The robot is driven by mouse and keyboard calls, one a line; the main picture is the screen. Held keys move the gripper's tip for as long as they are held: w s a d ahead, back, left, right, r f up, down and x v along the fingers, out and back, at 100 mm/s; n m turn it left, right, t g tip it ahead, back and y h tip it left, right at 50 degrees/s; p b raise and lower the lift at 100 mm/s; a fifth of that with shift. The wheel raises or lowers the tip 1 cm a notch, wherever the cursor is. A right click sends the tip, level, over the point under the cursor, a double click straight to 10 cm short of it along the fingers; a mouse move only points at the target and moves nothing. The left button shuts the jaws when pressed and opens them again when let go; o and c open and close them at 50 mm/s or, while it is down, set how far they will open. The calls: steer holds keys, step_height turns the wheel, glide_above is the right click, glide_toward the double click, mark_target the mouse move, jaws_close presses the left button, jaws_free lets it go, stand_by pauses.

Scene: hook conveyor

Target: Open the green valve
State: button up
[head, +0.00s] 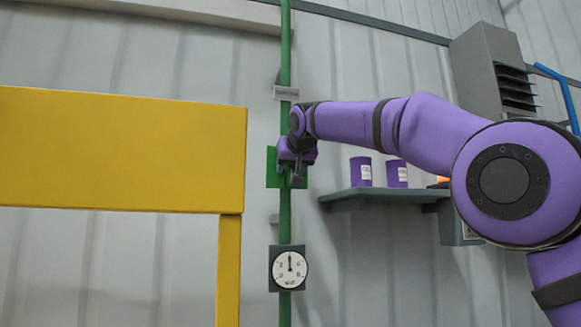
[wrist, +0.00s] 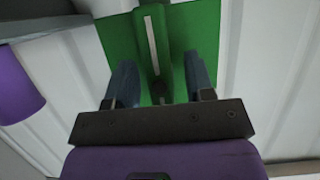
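The green valve is a green plate (head: 272,168) on a vertical green pipe (head: 285,225), mostly behind my gripper (head: 294,172) in the head view. In the wrist view, a green handle with a white stripe (wrist: 150,42) stands in front of the green plate (wrist: 187,38). My gripper (wrist: 161,75) has its two fingers apart, one on each side of the handle. A gap shows between each finger and the handle. The handle's lower end is partly hidden by the gripper body.
A round gauge (head: 290,268) sits lower on the pipe, its needle pointing up. A shelf (head: 385,198) with purple canisters (head: 361,171) is to the right. A yellow panel (head: 120,150) and post (head: 228,270) stand at the left.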

steer(key=v, duration=1)
steer(key=shift+s, duration=0.4)
steer(key=shift+d, duration=0.1)
steer(key=s+d+f+m+g+h, duration=0.25)
steer(key=s+d+f+g, duration=0.25)
steer(key=s+d+f, duration=2.1)
steer(key=s+d+f+g, duration=0.1)
steer(key=s+f, duration=0.4)
steer(key=f, duration=0.3)
steer(key=s+d+f+g+h, duration=0.1)
steer(key=s+f, duration=0.4)
steer(key=f, duration=0.3)
steer(key=shift+d+m+g, duration=0.2)
steer(key=shift+m+g, duration=0.1)
steer(key=shift+m, duration=0.15)
